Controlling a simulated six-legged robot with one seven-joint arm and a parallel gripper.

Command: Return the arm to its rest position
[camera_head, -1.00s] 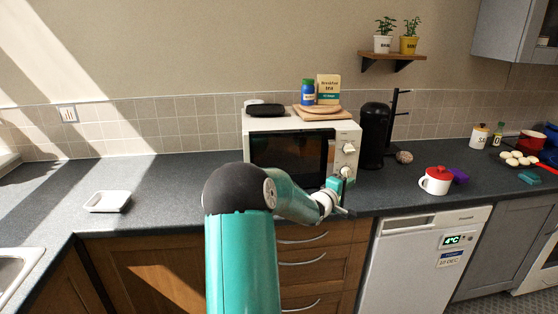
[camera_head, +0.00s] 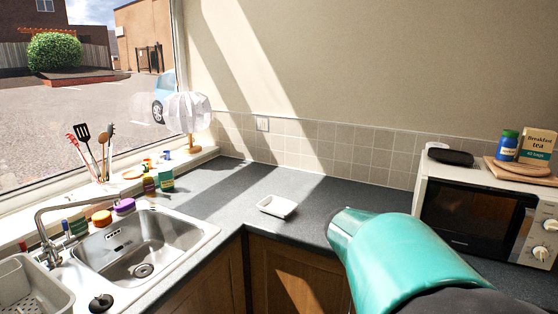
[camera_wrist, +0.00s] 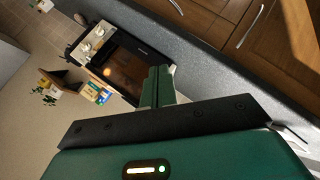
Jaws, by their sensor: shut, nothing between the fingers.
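My arm's teal link fills the lower right of the head view, in front of the counter and the microwave (camera_head: 470,215). My gripper is outside the head view. In the wrist view my gripper (camera_wrist: 158,85) shows its two green fingers together, shut, with nothing held between them. Beyond the fingers, tilted in that view, are the microwave (camera_wrist: 125,72) and the grey counter edge (camera_wrist: 215,82). I cannot tell how far the fingers are from either.
A white dish (camera_head: 277,206) sits on the counter (camera_head: 310,207) left of my arm. A sink (camera_head: 140,250) with a tap (camera_head: 62,215) is at the left. Utensils (camera_head: 95,150) stand by the window. A tea packet (camera_head: 537,145) and blue bottle (camera_head: 507,145) are on a board atop the microwave.

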